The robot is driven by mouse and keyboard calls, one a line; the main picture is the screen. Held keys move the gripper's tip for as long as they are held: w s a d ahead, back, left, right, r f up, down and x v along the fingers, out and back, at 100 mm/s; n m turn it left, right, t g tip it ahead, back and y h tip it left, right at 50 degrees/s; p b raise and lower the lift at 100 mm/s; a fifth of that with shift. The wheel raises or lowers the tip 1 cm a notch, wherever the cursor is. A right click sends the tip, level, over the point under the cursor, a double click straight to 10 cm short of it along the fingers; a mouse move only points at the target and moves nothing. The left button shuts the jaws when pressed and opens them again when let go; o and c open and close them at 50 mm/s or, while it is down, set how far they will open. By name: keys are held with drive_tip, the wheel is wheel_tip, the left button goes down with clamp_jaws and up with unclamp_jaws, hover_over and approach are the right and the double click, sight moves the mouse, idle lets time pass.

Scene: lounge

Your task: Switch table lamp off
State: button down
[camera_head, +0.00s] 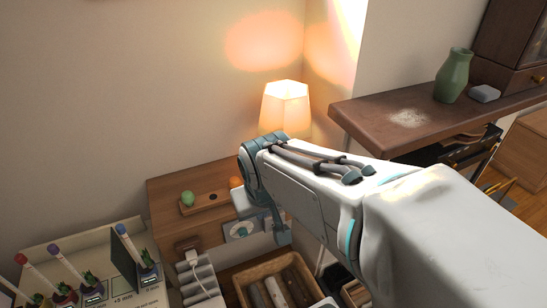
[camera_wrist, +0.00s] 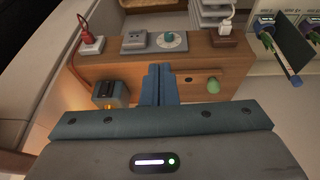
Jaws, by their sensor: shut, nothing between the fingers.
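The table lamp (camera_head: 285,108) has a pale tapered shade. It is lit and throws a warm glow on the wall; its base is hidden behind my arm. My gripper (camera_head: 281,236) hangs in front of the lamp and over the wooden cabinet. In the wrist view my gripper (camera_wrist: 160,72) has its blue fingers together, with nothing between them. A plate with a teal and white dial (camera_wrist: 173,40) lies just beyond the fingertips, and it also shows in the head view (camera_head: 241,230). A small grey box (camera_wrist: 110,94) with an orange glow is left of the fingers; I cannot tell whether it is the lamp's switch.
The wooden cabinet (camera_head: 165,220) carries a green knob (camera_head: 187,198). A grey socket plate (camera_wrist: 134,42), a red plug (camera_wrist: 92,45) and a white plug (camera_wrist: 225,29) are close by. A basket (camera_head: 240,277) stands below. A dark shelf with a green vase (camera_head: 454,76) is at right.

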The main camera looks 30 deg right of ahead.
drive_tip(key=w+d+f+t+h+b, duration=0.25)
drive_tip(key=w+d+f+b, duration=0.2)
drive_tip(key=d, duration=0.35)
drive_tip(key=w+d+f+t+h+b, duration=0.1)
drive_tip(key=w+d+f+t+b, duration=0.2)
drive_tip(key=w+d+f, duration=0.35)
drive_tip(key=s+d+f+t+y+b, duration=0.3)
drive_tip(key=d+f+t+b, duration=0.3)
drive_tip(key=d+t+b, duration=0.1)
drive_tip(key=shift+d+b, duration=0.35)
drive_tip(key=shift+d, duration=0.1)
drive_tip(key=shift+y, duration=0.25)
drive_tip(key=w, duration=0.4)
drive_tip(key=w+f+p, duration=0.1)
drive_tip(key=w, duration=0.4)
drive_tip(key=w+f, duration=0.1)
drive_tip(key=w, duration=0.4)
drive_tip(key=shift+d, duration=0.4)
